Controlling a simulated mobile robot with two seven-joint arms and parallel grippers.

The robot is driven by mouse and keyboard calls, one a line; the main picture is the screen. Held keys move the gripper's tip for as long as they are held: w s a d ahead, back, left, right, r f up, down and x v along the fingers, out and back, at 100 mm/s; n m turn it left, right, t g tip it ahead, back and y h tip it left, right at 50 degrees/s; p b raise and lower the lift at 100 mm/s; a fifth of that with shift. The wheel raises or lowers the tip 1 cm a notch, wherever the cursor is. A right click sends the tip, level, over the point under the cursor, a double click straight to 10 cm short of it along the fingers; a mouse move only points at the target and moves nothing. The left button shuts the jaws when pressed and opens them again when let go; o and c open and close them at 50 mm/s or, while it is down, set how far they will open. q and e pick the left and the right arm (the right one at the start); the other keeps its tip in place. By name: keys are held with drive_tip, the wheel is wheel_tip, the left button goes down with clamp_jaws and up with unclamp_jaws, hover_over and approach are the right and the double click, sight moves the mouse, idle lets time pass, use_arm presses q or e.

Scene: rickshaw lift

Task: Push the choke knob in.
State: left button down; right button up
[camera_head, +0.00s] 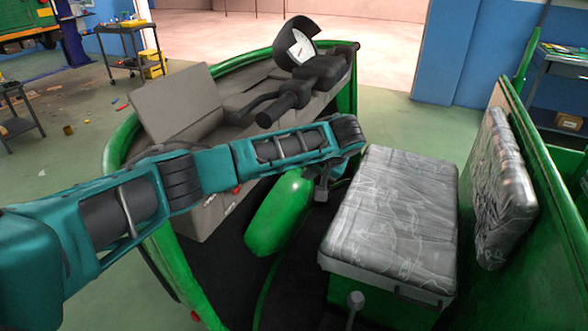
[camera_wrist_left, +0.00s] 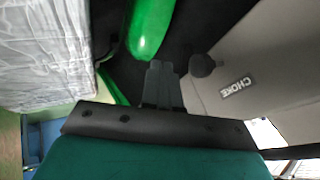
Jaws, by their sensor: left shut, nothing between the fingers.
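The choke knob (camera_wrist_left: 203,66) is a dark round knob at the edge of a grey panel (camera_wrist_left: 265,55) in the left wrist view, beside a label reading CHOKE (camera_wrist_left: 237,87). My left gripper (camera_wrist_left: 160,68) is shut and empty, its fingertips just left of the knob in that view; a small gap shows between them. In the head view my left gripper (camera_head: 322,190) hangs between the green rounded part and the seat. I cannot make out the choke knob in the head view; my left arm covers part of the panel. My right gripper is not in view.
A green rounded part (camera_head: 281,212) lies close to my left gripper. The plastic-wrapped seat (camera_head: 393,215) is to its right. The handlebar (camera_head: 285,100) and gauge (camera_head: 300,47) stand beyond my arm. Open floor lies outside the green body.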

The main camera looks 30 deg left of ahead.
use_arm(q)
drive_tip(key=shift+a+f, duration=0.1)
drive_tip(key=shift+a, duration=1.95)
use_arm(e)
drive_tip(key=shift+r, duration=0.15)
use_arm(q)
drive_tip(key=shift+p, duration=0.3)
drive_tip(key=a+p, duration=0.2)
drive_tip(key=shift+s+a, duration=0.2)
drive_tip(key=shift+a, duration=0.4)
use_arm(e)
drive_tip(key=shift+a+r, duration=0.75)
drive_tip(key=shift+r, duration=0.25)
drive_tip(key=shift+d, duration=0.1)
